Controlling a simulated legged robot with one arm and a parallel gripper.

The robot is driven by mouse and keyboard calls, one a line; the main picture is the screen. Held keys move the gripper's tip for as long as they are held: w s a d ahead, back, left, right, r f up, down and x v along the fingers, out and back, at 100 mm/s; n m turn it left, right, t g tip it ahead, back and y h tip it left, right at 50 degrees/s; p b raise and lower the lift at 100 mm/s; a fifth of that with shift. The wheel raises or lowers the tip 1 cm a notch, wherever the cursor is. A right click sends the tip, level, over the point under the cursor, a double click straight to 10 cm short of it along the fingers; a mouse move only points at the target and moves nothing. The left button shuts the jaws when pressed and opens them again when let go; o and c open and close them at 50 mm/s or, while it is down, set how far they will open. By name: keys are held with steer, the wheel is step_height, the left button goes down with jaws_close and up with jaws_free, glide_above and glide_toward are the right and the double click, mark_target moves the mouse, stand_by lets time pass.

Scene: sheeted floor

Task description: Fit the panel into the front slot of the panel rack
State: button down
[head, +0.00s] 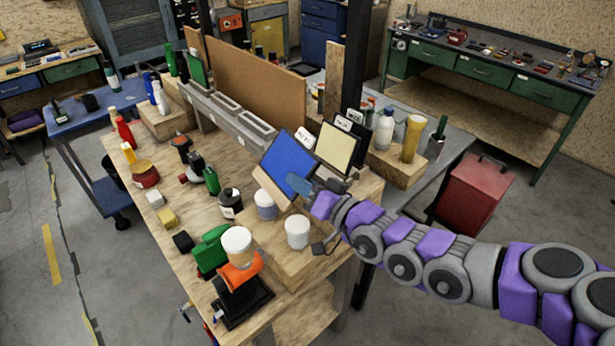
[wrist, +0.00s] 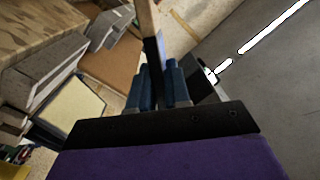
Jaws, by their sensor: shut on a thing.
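The panel (head: 287,160) has a blue face and a bare wooden lower part, and is tilted in the head view. My gripper (head: 297,185) is shut on it near its lower right edge. In the wrist view the panel (wrist: 149,35) stands nearly edge-on between the blue fingers of my gripper (wrist: 161,88). The panel rack (head: 331,177) is just right of the held panel, with a cream panel (head: 336,147) and a dark one behind it. The cream panel also shows at left in the wrist view (wrist: 72,112). The front slot is hidden or too small to make out.
A white tub (head: 297,232) stands on the wooden block in front of the panel, and a white-lidded jar (head: 265,205) is to its left. Bottles and a yellow cylinder (head: 411,139) stand right of the rack. A brown board (head: 245,85) rises behind.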

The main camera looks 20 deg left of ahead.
steer(key=shift+s, duration=0.25)
steer(key=shift+w, duration=0.1)
steer(key=w, duration=0.5)
steer(key=w+f+p, duration=0.1)
steer(key=w, duration=0.4)
steer(key=w+d+p, duration=0.1)
steer(key=w, duration=0.4)
steer(key=shift+f, duration=0.3)
steer(key=f, duration=0.1)
steer(key=w+f+b, duration=0.1)
steer(key=f, duration=0.1)
steer(key=shift+b, duration=0.3)
steer(key=shift+s+f, duration=0.1)
steer(key=shift+f, duration=0.05)
steer(key=c, duration=1.1)
jaws_free()
steer(key=shift+s, duration=0.1)
